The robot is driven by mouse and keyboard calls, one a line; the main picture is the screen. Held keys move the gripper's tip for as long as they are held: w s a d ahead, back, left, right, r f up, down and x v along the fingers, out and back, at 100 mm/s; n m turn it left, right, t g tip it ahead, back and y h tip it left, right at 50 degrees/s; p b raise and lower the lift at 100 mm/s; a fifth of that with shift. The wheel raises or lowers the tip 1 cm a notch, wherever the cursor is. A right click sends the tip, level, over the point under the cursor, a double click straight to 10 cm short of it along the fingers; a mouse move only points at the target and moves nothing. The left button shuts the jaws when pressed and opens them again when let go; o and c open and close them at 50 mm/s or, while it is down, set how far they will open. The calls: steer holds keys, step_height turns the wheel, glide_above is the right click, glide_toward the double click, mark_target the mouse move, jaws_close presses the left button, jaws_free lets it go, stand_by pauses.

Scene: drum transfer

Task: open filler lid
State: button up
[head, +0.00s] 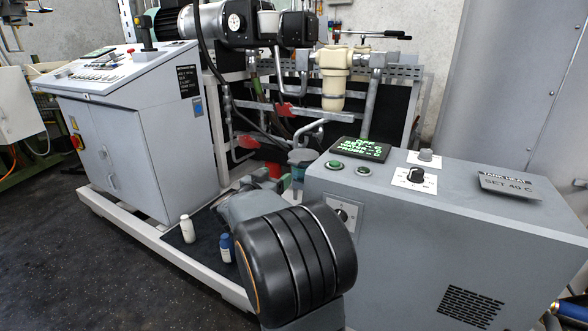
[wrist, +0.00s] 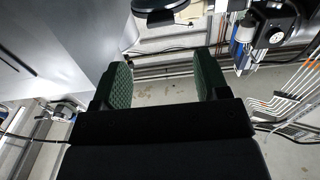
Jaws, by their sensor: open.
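My gripper (wrist: 165,75) is open in the wrist view. Its two green textured pads stand apart with nothing between them. A black round disc-shaped part (wrist: 160,8) is cut off by the top edge of the wrist view, beyond the fingertips and apart from them. I cannot tell whether it is the filler lid. No part in the head view can be made out for sure as the filler lid. My dark arm covers the lower middle of that view, and my gripper cannot be made out clearly there.
A grey tank heater cabinet (head: 450,235) with a knob (head: 416,175) and green-lettered display (head: 364,149) stands at right. A control console (head: 130,130) stands at left. Dark floor lies open at front left.

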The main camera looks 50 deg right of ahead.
mark_target(292, 163)
steer(key=b+x, duration=0.3)
steer(key=x, duration=0.8)
